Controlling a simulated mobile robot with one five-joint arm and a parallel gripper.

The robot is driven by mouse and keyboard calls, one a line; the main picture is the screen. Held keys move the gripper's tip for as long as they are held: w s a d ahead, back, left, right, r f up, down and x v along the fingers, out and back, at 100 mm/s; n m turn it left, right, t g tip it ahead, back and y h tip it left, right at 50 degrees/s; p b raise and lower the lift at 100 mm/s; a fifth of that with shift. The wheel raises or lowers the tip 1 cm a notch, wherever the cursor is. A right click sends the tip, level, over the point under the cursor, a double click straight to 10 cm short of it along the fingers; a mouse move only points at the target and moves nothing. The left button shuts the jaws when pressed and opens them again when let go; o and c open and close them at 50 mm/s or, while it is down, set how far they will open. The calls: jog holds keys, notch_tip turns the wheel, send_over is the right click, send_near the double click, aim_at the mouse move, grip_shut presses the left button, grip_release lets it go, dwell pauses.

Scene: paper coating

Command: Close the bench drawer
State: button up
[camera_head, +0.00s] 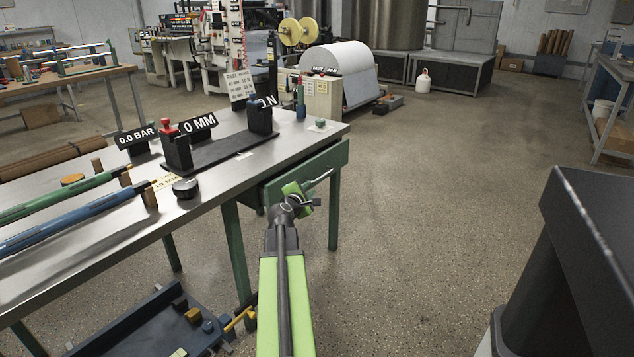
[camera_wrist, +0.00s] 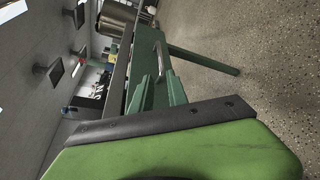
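The bench (camera_head: 225,190) has a grey metal top and green legs. Its green drawer (camera_head: 328,161) is under the top at the right side, with a metal bar handle (camera_head: 320,180). In the wrist view the green drawer front (camera_wrist: 136,62) runs beside the handle (camera_wrist: 160,60). My gripper (camera_head: 300,190) is in front of the drawer, close to the handle. In the wrist view its two green fingers (camera_wrist: 160,88) stand apart with nothing seen between them, short of the handle.
On the bench top are a black coating stand (camera_head: 215,152), a dark round knob (camera_head: 185,188) and green and blue rods (camera_head: 70,225). A blue tray (camera_head: 150,325) with small items is below.

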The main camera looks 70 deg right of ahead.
aim_at(319, 179)
jog(key=b+x, duration=0.3)
jog(key=x, duration=1.2)
jog(key=shift+w+d+f, duration=0.15)
grip_shut()
dwell(0.6)
